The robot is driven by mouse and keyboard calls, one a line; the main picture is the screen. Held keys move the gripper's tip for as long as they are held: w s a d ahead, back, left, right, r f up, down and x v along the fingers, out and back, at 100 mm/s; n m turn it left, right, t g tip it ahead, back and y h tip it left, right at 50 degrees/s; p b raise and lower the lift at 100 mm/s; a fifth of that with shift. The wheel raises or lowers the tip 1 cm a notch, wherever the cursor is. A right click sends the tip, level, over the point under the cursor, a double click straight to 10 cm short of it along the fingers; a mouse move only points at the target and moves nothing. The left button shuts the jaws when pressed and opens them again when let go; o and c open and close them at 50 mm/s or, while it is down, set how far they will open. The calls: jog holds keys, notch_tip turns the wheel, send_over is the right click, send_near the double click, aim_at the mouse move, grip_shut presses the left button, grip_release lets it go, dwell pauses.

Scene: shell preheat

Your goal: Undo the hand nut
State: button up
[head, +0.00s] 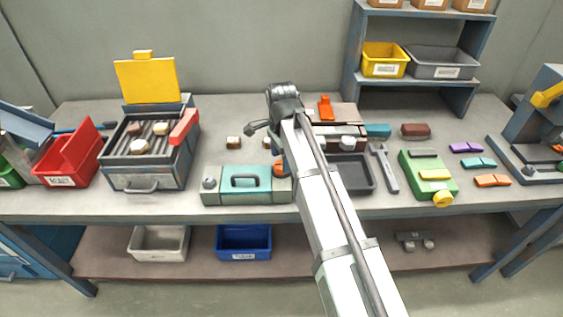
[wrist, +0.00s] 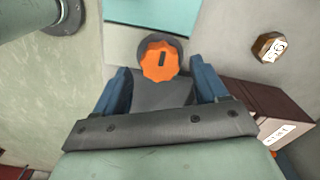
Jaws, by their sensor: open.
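The hand nut (wrist: 159,60) is an orange, lobed knob with a dark slot, on a grey round base at the edge of a teal surface (wrist: 150,16) in the wrist view. In the head view, an orange part (head: 278,168) shows beside my arm at the right end of the teal box (head: 262,184) with a dark handle. My gripper (wrist: 160,76) is open. Its two blue fingers lie left and right of the nut in the wrist view, with visible gaps; I cannot tell their height over it. In the head view my arm hides the fingers.
A brown labelled block (wrist: 275,115) and a small brown hex piece (wrist: 268,47) lie to the right in the wrist view. In the head view, a dark tray (head: 352,187), a wrench (head: 386,170) and a green box (head: 428,177) stand right of my arm. A grill-like box (head: 148,177) stands left.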

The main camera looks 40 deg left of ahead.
jog(key=shift+f, duration=1.2)
jog(key=shift+c, duration=0.3)
jog(key=c, duration=1)
